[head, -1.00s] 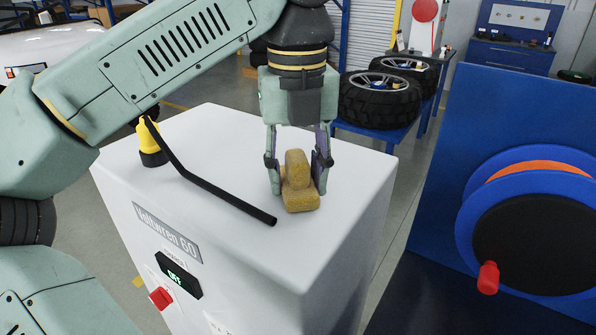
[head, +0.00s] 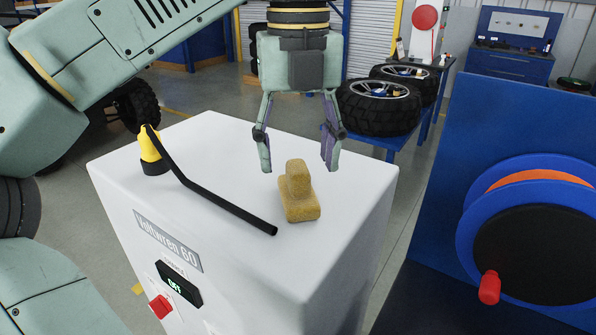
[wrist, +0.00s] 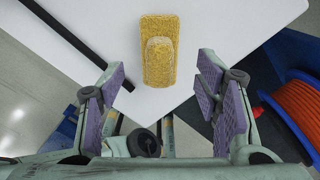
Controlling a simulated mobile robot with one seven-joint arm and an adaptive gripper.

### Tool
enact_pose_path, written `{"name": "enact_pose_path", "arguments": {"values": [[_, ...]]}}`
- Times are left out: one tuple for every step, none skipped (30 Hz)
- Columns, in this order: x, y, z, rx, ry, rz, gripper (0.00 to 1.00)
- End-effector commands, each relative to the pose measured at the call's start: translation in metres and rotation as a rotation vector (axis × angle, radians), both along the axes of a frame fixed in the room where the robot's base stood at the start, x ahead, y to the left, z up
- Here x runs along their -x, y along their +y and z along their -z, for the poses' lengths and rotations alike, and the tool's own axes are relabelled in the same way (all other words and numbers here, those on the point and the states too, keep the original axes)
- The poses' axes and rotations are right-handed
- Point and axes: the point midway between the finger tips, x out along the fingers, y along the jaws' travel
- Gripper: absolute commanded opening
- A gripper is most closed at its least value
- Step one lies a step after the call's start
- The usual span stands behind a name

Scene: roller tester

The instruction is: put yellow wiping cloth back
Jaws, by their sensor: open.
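The yellow wiping cloth (head: 301,207), a folded block with a raised ridge, rests on the white top of the Voltwren 60 cabinet (head: 222,150). It also shows in the wrist view (wrist: 159,30), ahead of the fingers. My gripper (head: 299,168) is open and empty, above and behind the cloth and apart from it. In the wrist view the gripper's purple finger pads (wrist: 163,92) stand wide apart, with the cloth beyond them.
A black bent bar (head: 215,198) lies across the cabinet top left of the cloth, by a yellow and black bottle-like object (head: 152,152). A blue reel with orange hose (head: 530,225) stands at right. Tyres (head: 378,108) sit on a blue stand behind.

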Motion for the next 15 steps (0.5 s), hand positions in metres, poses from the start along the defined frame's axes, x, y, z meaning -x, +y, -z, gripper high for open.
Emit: {"name": "enact_pose_path", "arguments": {"values": [[0.000,0.000,-0.013,-0.002,-0.002,-0.003,0.58],[0.000,0.000,-0.017,-0.001,-0.001,-0.001,0.58],[0.000,0.000,-0.021,0.000,0.000,-0.001,0.58],[0.000,0.000,-0.023,0.000,0.000,0.000,0.58],[0.000,0.000,-0.025,0.000,0.000,0.000,0.58],[0.000,0.000,-0.026,0.000,0.000,0.000,0.58],[0.000,0.000,-0.027,0.000,0.000,0.000,0.58],[0.000,0.000,-0.028,0.000,0.000,0.000,0.58],[0.000,0.000,-0.029,0.000,0.000,0.000,0.58],[0.000,0.000,-0.029,0.000,0.000,0.000,0.58],[0.000,0.000,-0.029,0.000,0.000,0.000,0.58],[0.000,0.000,-0.028,0.000,0.000,0.000,0.58],[0.000,0.000,-0.028,0.000,0.000,0.000,0.58],[0.000,0.000,-0.028,0.000,0.000,0.000,0.58],[0.000,0.000,-0.028,0.000,0.000,0.000,0.58]]}}
